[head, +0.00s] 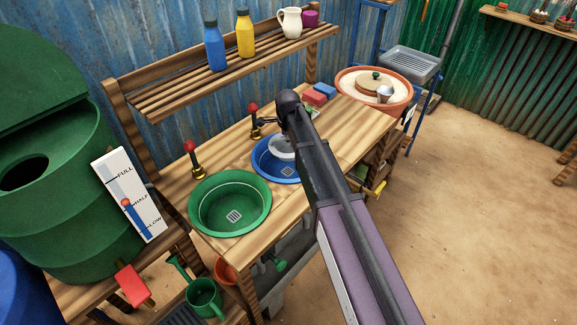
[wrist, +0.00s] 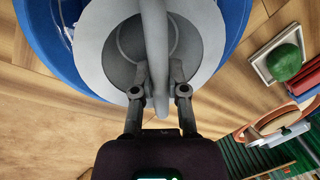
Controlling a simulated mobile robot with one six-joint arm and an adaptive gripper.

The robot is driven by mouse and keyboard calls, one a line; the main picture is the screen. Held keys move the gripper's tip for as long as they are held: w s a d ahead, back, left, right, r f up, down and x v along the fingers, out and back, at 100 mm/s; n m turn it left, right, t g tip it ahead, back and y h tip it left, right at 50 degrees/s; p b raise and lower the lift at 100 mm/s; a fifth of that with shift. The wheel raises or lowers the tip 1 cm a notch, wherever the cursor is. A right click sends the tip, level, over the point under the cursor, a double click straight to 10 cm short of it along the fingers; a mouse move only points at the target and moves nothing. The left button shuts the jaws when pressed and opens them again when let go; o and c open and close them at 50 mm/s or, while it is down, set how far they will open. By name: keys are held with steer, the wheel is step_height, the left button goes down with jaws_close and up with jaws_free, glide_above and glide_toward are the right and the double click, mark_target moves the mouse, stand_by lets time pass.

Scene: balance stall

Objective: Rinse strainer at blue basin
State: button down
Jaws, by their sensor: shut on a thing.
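The strainer (head: 281,149) is a pale grey round piece in the blue basin (head: 262,163) in the head view, partly hidden by my arm. In the wrist view the strainer (wrist: 96,45) fills the middle, with a grey handle running towards me. My gripper (wrist: 160,96) is shut on that handle, one finger on each side. The blue basin (wrist: 48,38) curves around the strainer there; I cannot tell whether they touch. A tap with a red knob (head: 253,108) stands behind the basin. My arm hides the gripper in the head view.
A green basin (head: 205,214) with its own red-knobbed tap (head: 190,147) is at left. Red and blue blocks (head: 319,95) lie at right on the wooden counter (head: 352,137). A shelf (head: 170,90) with bottles and a jug hangs over the back.

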steer(key=shift+r+p, duration=1.95)
steer(key=shift+r, duration=0.2)
steer(key=shift+r, duration=0.15)
stand_by(1.0)
steer(key=shift+r+p, duration=1.9)
steer(key=shift+p, duration=0.1)
